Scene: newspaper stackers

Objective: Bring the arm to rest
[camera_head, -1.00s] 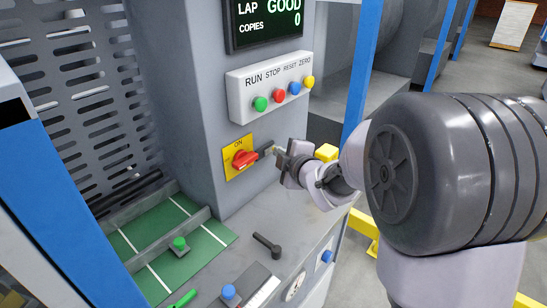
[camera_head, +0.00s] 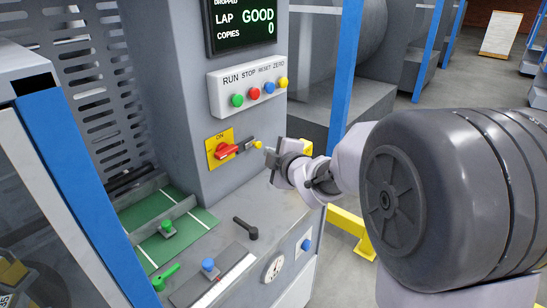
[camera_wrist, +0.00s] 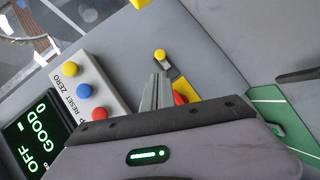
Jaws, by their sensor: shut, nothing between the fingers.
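My gripper (camera_head: 268,150) is in front of the stacker's grey column, close to the red rotary switch (camera_head: 227,151) on its yellow ON plate (camera_head: 213,160). It is shut and empty, and stands clear of the switch. In the wrist view the shut fingers (camera_wrist: 157,90) partly cover the red switch (camera_wrist: 181,98). A small yellow-tipped lever (camera_head: 257,145) sits beside the switch, near the fingertips. It also shows in the wrist view (camera_wrist: 160,55). My arm comes in from the right.
A button box (camera_head: 250,85) with green, red, blue and yellow buttons is above, under a display (camera_head: 240,25) reading LAP GOOD. Below is a ledge with a black lever (camera_head: 246,228), a gauge (camera_head: 273,268) and green mats (camera_head: 185,245). A yellow rail (camera_head: 350,228) stands right.

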